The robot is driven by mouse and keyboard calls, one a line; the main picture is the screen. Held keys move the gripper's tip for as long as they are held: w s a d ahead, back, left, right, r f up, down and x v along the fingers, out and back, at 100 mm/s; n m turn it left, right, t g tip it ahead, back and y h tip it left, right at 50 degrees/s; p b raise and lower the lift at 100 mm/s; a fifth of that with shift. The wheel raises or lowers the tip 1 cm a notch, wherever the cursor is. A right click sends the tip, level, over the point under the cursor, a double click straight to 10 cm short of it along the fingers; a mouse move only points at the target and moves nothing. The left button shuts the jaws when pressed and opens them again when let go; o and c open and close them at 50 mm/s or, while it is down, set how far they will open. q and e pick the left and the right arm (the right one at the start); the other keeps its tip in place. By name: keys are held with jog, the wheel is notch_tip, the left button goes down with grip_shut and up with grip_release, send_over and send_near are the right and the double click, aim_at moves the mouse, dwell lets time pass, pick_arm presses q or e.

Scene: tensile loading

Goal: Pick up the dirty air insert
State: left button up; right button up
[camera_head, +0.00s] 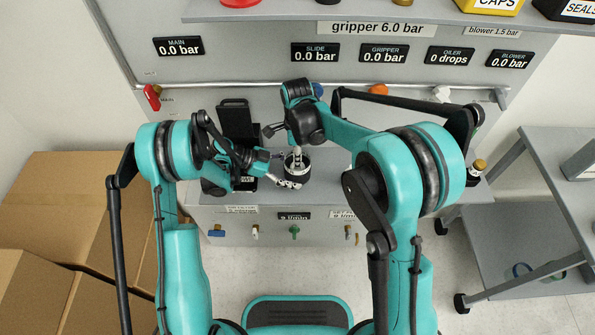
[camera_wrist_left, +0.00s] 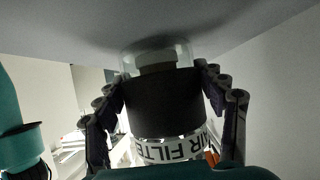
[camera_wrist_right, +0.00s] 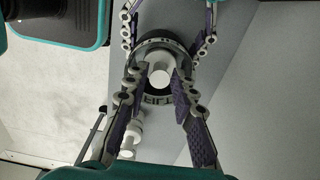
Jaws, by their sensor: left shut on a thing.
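A black air filter housing (camera_head: 297,169) with a white AIR FILTER label stands on the grey bench front. It fills the left wrist view (camera_wrist_left: 160,102), with a clear part at its far end. My left gripper (camera_head: 277,168) is shut around the housing from the left. The pale insert (camera_head: 298,155) sticks up from the housing's open top. In the right wrist view the insert (camera_wrist_right: 160,75) sits inside the dark ring. My right gripper (camera_wrist_right: 161,78) points down at it, one finger on each side. I cannot tell whether those fingers touch it.
A black stand (camera_head: 238,122) is behind my left gripper. The panel with gauge displays (camera_head: 385,53) rises at the back. Small coloured fittings (camera_head: 294,231) line the bench front. Cardboard boxes (camera_head: 60,205) are at left, and a grey cart (camera_head: 510,235) is at right.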

jog(key=shift+f, duration=0.8)
grip_shut()
jog(key=shift+r, duration=0.1)
jog(key=shift+s+r, duration=0.2)
jog(key=shift+r, duration=0.05)
notch_tip(320, 180, up, 11)
jog(key=s, duration=1.9)
jog(key=shift+s+d, duration=0.3)
jog(key=shift+f, duration=0.1)
